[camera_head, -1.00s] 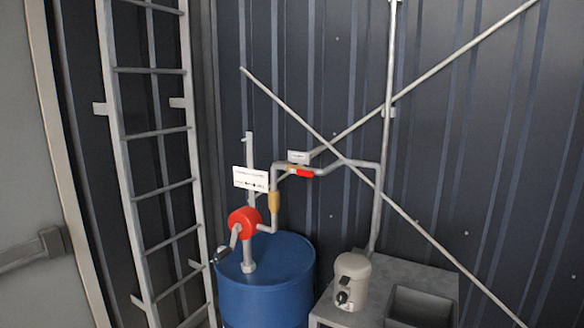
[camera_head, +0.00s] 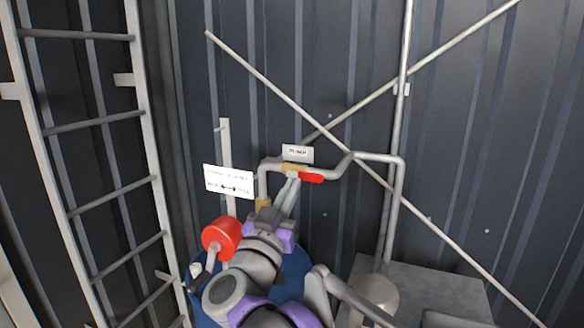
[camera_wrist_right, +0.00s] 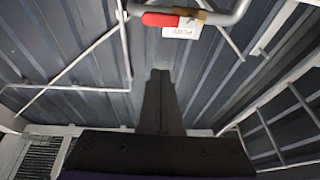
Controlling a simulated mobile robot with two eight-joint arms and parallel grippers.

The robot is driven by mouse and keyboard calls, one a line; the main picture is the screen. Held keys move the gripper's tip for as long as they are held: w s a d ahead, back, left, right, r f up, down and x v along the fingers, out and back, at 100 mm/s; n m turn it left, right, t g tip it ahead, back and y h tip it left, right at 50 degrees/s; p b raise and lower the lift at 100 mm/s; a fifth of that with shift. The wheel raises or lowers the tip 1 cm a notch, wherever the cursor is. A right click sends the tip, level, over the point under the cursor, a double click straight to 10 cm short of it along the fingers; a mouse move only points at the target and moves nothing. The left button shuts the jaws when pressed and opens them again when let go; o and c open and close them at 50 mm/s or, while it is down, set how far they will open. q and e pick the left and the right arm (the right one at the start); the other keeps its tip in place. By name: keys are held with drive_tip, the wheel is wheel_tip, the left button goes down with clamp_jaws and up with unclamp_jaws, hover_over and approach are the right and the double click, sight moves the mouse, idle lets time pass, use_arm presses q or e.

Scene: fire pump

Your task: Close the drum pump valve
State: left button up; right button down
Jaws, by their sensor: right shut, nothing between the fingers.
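The valve has a brass body (camera_head: 292,168) and a red handle (camera_head: 312,178), set in the grey pipe below the "PUMP" label. The handle points right, roughly along the pipe. My right gripper (camera_head: 291,180) is shut and empty, its fingertips reaching up to just under the brass body, left of the handle. I cannot tell from the head view whether they touch. In the right wrist view the red handle (camera_wrist_right: 160,19) and brass body (camera_wrist_right: 200,17) show beyond the tips of the shut fingers (camera_wrist_right: 160,72), with a gap in the picture. My left gripper is not in view.
A white sign (camera_head: 228,181) is left of the valve. A ladder (camera_head: 152,190) stands at left, a grey bench (camera_head: 440,285) at right. Diagonal bars cross the wall.

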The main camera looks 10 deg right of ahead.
drive_tip(key=h, duration=0.1)
wheel_tip(320, 180, up, 4)
drive_tip(key=p, duration=0.2)
hover_over(310, 175)
drive_tip(key=s, duration=0.2)
drive_tip(key=f, duration=0.3)
drive_tip(key=shift+w+a+f+m+g, duration=0.1)
drive_tip(key=shift+w+a+m+g, duration=0.1)
drive_tip(key=shift+a+m+g, duration=0.15)
drive_tip(key=shift+s+f, duration=0.25)
drive_tip(key=shift+f, duration=0.3)
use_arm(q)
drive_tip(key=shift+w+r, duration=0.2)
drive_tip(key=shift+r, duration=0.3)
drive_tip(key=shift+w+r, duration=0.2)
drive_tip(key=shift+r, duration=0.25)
use_arm(e)
drive_tip(key=shift+w, duration=0.1)
